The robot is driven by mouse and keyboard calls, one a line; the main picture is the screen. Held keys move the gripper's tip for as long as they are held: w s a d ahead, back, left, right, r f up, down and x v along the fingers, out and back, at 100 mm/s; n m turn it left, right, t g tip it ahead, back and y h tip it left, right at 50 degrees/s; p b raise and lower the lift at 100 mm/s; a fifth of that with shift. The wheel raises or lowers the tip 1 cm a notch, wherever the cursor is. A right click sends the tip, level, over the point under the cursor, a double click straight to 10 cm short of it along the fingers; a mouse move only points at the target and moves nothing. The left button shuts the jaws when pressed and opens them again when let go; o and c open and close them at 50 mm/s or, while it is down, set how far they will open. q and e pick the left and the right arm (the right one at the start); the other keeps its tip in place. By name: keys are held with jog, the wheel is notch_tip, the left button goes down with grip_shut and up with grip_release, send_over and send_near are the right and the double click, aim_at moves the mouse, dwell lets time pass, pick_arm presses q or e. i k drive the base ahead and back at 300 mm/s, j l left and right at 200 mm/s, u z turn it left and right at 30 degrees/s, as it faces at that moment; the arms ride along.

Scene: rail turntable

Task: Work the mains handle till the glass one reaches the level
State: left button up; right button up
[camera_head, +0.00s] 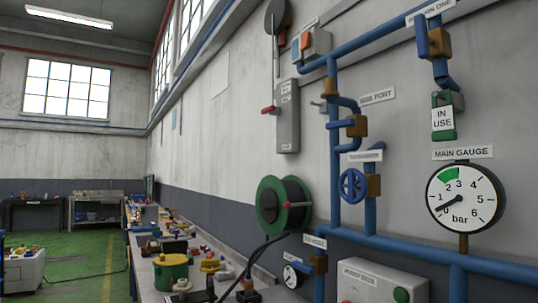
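No part is clearly marked as the mains handle, and I cannot make out a glass level piece. A grey wall box (288,117) has a red handle (269,110) on its left side; its label is too small to read. On the blue pipes are a blue lever (421,37) at a brass valve, a side port lever (341,124) and a blue handwheel (352,185). Neither of my grippers is in view.
A green "IN USE" tag (443,123) hangs under the upper valve. A hose reel (284,205) is on the wall. A cluttered bench (146,262) runs along the wall, with a green drum (172,272). A grey box with a green button (381,287) is low right. The green floor (85,262) has open room.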

aim_at(273, 110)
jog(key=i+j+z, duration=0.1)
jog(key=i+j, duration=0.25)
jog(key=i+j+z, duration=0.15)
jog(key=i+j, duration=0.2)
jog(key=j, duration=0.2)
jog(key=i+j+z, duration=0.1)
jog(key=i+j, duration=0.25)
jog(key=j, duration=0.15)
